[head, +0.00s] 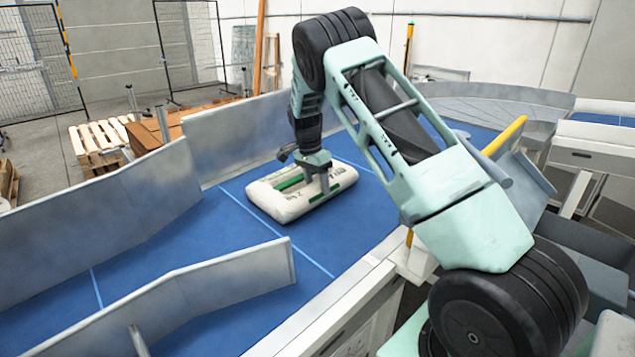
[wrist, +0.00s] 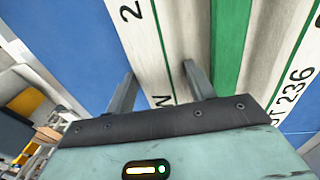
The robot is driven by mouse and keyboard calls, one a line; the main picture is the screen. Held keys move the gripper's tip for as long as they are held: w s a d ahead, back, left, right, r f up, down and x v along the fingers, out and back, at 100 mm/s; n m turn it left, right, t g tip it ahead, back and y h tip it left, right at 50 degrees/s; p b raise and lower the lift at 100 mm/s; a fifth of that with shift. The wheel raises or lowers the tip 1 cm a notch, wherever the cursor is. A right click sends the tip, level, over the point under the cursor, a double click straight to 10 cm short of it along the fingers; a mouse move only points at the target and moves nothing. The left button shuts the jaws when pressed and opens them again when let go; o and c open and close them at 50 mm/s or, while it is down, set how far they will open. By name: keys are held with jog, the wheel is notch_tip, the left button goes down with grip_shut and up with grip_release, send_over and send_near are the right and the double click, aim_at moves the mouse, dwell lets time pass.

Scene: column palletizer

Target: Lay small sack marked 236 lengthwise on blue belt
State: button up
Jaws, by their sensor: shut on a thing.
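The small sack (head: 292,197) is off-white with green stripes and dark print. In the head view it is on or just above the blue belt (head: 253,241), and I cannot tell if it touches. It lies flat, slanted across the picture. In the wrist view the sack (wrist: 290,75) shows the number 236 and a wide green band. My gripper (head: 325,183) points down onto the sack from above, and its two fingers also show in the wrist view (wrist: 163,85). It is shut on the sack. The finger ends are partly hidden.
Grey metal guide walls (head: 240,132) border the belt, and another guide (head: 190,296) stands at the near side. A yellow bar (head: 504,136) is at the right. Wooden pallets (head: 100,142) stand beyond the left wall. The belt in front of the sack is bare.

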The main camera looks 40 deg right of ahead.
aim_at(311, 196)
jog(key=shift+s+a+f, duration=0.15)
jog(key=shift+s+a, duration=0.35)
jog(key=shift+a, duration=0.35)
jog(key=shift+s+a+f, duration=0.15)
jog(key=shift+s+a, duration=0.35)
jog(key=shift+a, duration=0.3)
jog(key=shift+s+a+f, duration=0.15)
jog(key=shift+s+a, duration=0.35)
jog(key=shift+a, duration=0.35)
jog(key=o, duration=1.4)
jog(key=shift+c, duration=0.2)
jog(key=shift+r, duration=0.1)
jog(key=shift+w+d+r, duration=0.1)
jog(key=shift+w, duration=0.05)
jog(key=shift+w+r+p, duration=0.1)
jog(key=shift+r+p, duration=0.2)
jog(key=shift+r, duration=0.25)
notch_tip(311, 196, up, 9)
jog(key=p, duration=0.6)
jog(key=shift+d, duration=0.1)
